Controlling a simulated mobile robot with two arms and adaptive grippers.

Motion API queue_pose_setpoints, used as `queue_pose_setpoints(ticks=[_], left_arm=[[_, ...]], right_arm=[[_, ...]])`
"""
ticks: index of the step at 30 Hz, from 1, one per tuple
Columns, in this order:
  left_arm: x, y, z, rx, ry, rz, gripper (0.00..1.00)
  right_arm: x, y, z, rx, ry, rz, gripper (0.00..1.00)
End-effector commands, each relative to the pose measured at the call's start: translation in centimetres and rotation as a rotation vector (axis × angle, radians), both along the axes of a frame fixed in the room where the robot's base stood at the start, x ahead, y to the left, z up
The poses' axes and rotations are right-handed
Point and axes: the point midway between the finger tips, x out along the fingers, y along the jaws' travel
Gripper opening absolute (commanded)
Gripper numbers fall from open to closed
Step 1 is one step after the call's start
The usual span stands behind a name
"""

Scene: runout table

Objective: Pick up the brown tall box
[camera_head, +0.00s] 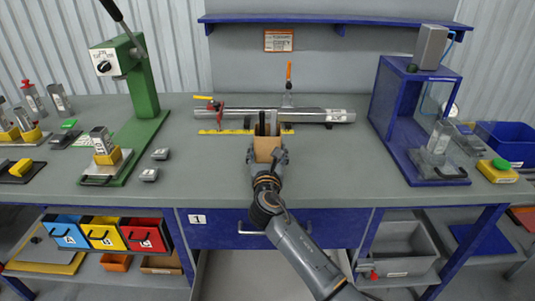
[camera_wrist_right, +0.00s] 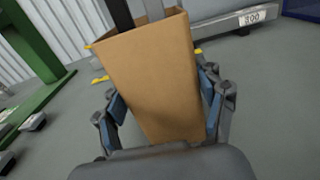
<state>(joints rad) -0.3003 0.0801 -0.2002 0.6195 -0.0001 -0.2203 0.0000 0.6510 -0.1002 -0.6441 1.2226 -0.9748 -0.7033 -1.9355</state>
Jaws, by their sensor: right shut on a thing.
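The brown tall box (camera_head: 266,149) stands near the middle of the workbench in the head view, open at the top with dark upright items inside. It fills the middle of the right wrist view (camera_wrist_right: 150,75), where it looks tilted. My right gripper (camera_head: 267,160) reaches in from the front, its fingers on both sides of the box. In the right wrist view the blue finger pads (camera_wrist_right: 163,98) press on the box's left and right sides. Whether the box touches the table is hard to tell. My left gripper is not in view.
Behind the box lie a metal runout bar (camera_head: 310,115) and a yellow ruler (camera_head: 225,132). A green press (camera_head: 142,85) stands left, a blue frame (camera_head: 385,95) right. Grey table (camera_head: 330,180) is free on both sides of the box. A blue shelf (camera_head: 350,20) hangs behind.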

Motion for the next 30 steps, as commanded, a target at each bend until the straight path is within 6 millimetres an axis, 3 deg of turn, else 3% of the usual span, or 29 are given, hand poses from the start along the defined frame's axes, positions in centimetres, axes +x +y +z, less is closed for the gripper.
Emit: queue_pose_setpoints(ticks=[5, 11, 14, 21, 30], left_arm=[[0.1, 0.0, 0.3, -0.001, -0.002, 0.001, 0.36], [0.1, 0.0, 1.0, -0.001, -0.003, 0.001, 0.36], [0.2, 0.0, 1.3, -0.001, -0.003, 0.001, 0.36], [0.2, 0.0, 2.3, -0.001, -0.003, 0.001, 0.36], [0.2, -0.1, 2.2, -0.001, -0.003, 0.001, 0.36]], right_arm=[[0.0, 0.0, 1.0, 0.001, -0.003, 0.0, 0.38], [0.1, 0.0, 3.5, 0.003, -0.004, 0.001, 0.38], [-1.0, 0.0, 4.6, 0.003, -0.004, 0.001, 0.38], [-5.0, 0.1, 9.4, 0.005, -0.006, 0.004, 0.38], [-11.1, 0.1, 11.8, 0.003, -0.003, 0.003, 0.38]])
